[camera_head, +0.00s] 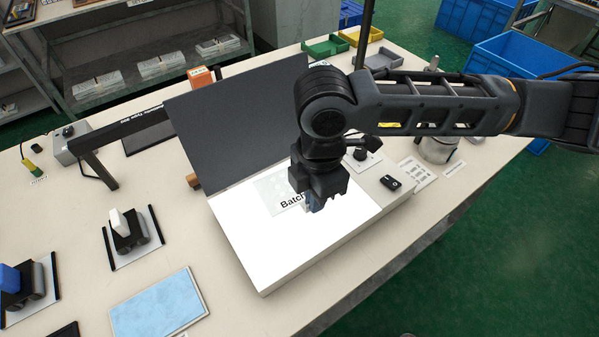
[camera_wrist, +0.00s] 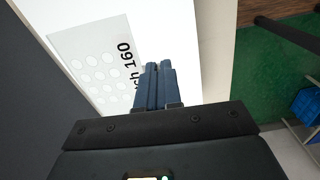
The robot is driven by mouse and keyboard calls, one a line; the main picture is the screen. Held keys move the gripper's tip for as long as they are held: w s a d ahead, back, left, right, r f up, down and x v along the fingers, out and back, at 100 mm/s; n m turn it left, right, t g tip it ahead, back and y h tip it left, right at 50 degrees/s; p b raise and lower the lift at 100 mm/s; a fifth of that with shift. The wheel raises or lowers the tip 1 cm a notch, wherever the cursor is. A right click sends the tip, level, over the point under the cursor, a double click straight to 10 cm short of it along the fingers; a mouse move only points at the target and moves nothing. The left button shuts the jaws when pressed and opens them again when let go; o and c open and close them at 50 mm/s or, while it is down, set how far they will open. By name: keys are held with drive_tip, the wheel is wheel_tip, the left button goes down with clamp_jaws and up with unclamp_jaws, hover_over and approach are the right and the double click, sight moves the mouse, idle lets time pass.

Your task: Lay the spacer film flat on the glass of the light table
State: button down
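The spacer film (camera_head: 272,185) is a thin, pale translucent sheet with rows of round spots and black "Batch" lettering. It appears flat over the bright white glass of the light table (camera_head: 262,245), near the raised dark lid. My gripper (camera_head: 316,208) points down at the lettered side of the film and covers part of it. In the wrist view the film (camera_wrist: 95,62) lies left of my gripper (camera_wrist: 160,66), with "160" readable. The two blue fingers are together with only a thin gap. I cannot tell whether a film edge is between them.
The dark lid (camera_head: 235,110) stands open behind the glass. A black device (camera_head: 390,183) and a knob box (camera_head: 362,158) sit at the right. A blue-topped tray (camera_head: 158,305) and a holder with a white block (camera_head: 128,232) are at the left. The table's front edge is close.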

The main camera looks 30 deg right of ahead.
sight(312, 223)
drive_tip(key=shift+a+r+n, duration=0.1)
drive_tip(key=shift+n, duration=0.3)
drive_tip(key=shift+f+b, duration=1.8)
drive_tip(key=shift+f, duration=0.8)
drive_tip(key=shift+f, duration=0.4)
drive_tip(key=c, duration=1.2)
unclamp_jaws()
drive_tip(key=shift+c, duration=0.2)
drive_tip(key=shift+r, duration=0.15)
